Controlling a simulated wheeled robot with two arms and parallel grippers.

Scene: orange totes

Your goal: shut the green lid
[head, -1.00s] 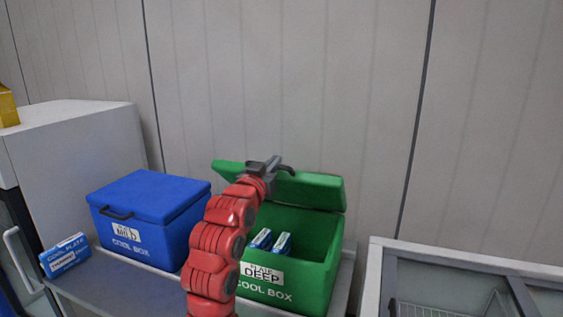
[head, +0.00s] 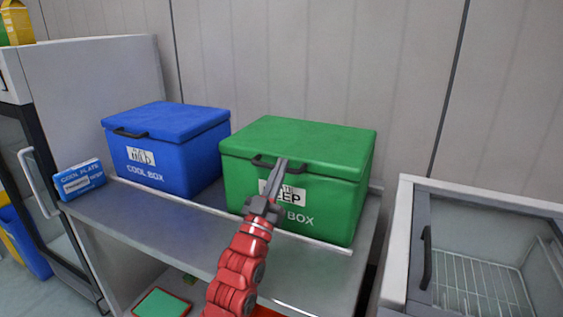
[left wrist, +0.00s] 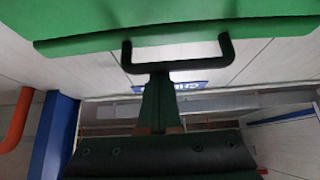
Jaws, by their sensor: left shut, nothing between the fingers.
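The green cool box (head: 335,212) stands on the metal shelf with its green lid (head: 310,141) lying down flat over it. A dark handle (head: 262,162) sticks out from the lid's front edge. My left gripper (head: 282,165) is shut and empty at the front of the box, its tip by the handle. In the left wrist view the lid (left wrist: 180,35) fills the top, and the handle (left wrist: 180,66) crosses right at the fingertips (left wrist: 158,80). I cannot tell if they touch. The box's inside is hidden. My right gripper is not seen.
A blue cool box (head: 165,155), lid down, stands left of the green one. A chest freezer (head: 480,270) stands at the right, a fridge (head: 95,95) at the left. The wall is behind.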

